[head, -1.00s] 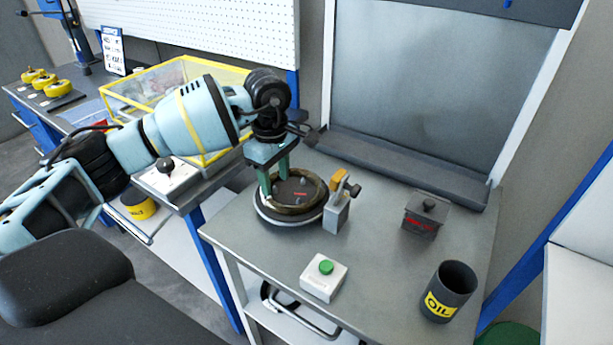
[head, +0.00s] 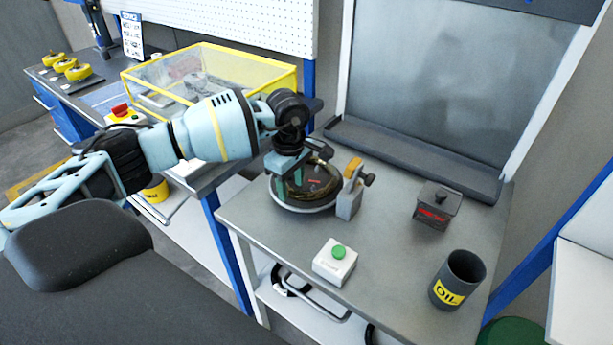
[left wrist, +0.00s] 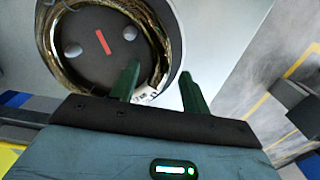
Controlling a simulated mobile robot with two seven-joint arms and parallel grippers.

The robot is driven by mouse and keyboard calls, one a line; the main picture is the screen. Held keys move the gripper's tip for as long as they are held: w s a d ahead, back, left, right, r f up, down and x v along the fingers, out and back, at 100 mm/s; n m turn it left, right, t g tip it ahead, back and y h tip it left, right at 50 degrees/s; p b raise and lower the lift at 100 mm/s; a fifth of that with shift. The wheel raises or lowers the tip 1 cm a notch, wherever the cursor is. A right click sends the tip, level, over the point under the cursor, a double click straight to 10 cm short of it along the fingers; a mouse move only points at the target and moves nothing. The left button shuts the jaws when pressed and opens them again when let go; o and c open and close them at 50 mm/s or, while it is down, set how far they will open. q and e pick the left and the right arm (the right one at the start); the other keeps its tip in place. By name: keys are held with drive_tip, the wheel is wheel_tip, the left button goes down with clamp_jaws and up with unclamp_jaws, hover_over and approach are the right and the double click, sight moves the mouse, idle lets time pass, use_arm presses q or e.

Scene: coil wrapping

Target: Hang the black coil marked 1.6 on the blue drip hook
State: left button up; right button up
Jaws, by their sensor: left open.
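A dark, brownish wire coil (left wrist: 71,75) lies around the round black hub of a turntable (head: 300,208) on the steel table. In the left wrist view a white tag (left wrist: 146,92) sits on the coil's edge; its print is too small to read. My left gripper (head: 293,189) is open at the coil. In the left wrist view its green fingers (left wrist: 160,82) stand apart, one over the coil's inner side and one beyond its outer edge. I see no blue drip hook in these frames. My right gripper is out of view.
A grey clamp post with an orange lever (head: 352,187) stands right beside the turntable. A green button box (head: 335,262), a dark lidded box (head: 436,205) and an OIL can (head: 458,280) stand on the table. A yellow-framed clear case (head: 215,75) is behind my left arm.

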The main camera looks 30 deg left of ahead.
use_arm(q)
drive_tip(key=shift+f, duration=0.55)
clamp_jaws()
drive_tip(key=shift+r, duration=0.1)
drive_tip(key=shift+r, duration=0.15)
drive_tip(key=shift+r, duration=0.35)
wheel_tip(320, 180, up, 2)
drive_tip(key=shift+r, duration=0.25)
drive_tip(key=s+d, duration=0.1)
drive_tip(key=s, duration=0.6)
drive_tip(key=s+d+r, duration=0.1)
drive_tip(key=s+d, duration=0.1)
drive_tip(key=s, duration=0.6)
drive_tip(key=shift+s+d+r+b, duration=0.25)
drive_tip(key=shift+s+b, duration=0.05)
